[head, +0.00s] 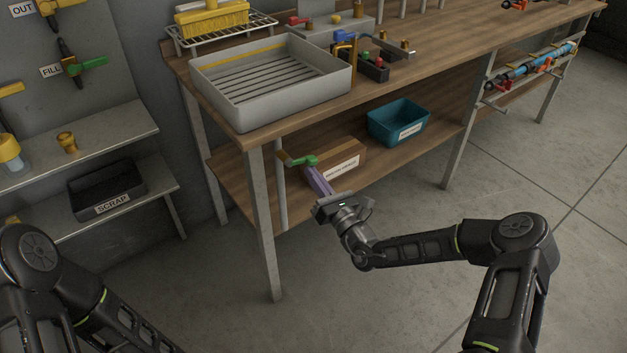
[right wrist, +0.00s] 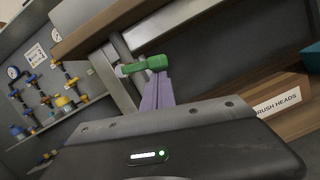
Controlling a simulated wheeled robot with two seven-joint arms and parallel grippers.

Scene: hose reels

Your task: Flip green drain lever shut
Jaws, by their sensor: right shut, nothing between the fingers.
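The green drain lever (head: 304,160) is on a brass valve on the grey drain pipe (head: 281,190) below the sink tray. It sticks out to the right, roughly crosswise to the upright pipe. My right gripper (head: 310,171) is shut and empty, its purple fingers pointing up at the lever from just below. In the right wrist view the fingertips (right wrist: 158,77) overlap the lower edge of the lever (right wrist: 146,65); I cannot tell if they touch. My left arm shows at the lower left, with its gripper out of view.
The grey sink tray (head: 222,99) stands on the bench above the lever. A cardboard box (head: 345,158) and a teal bin (head: 398,124) are on the lower shelf. A bench leg (head: 262,220) stands left of the pipe. Another green lever (head: 95,62) is on the FILL wall valve.

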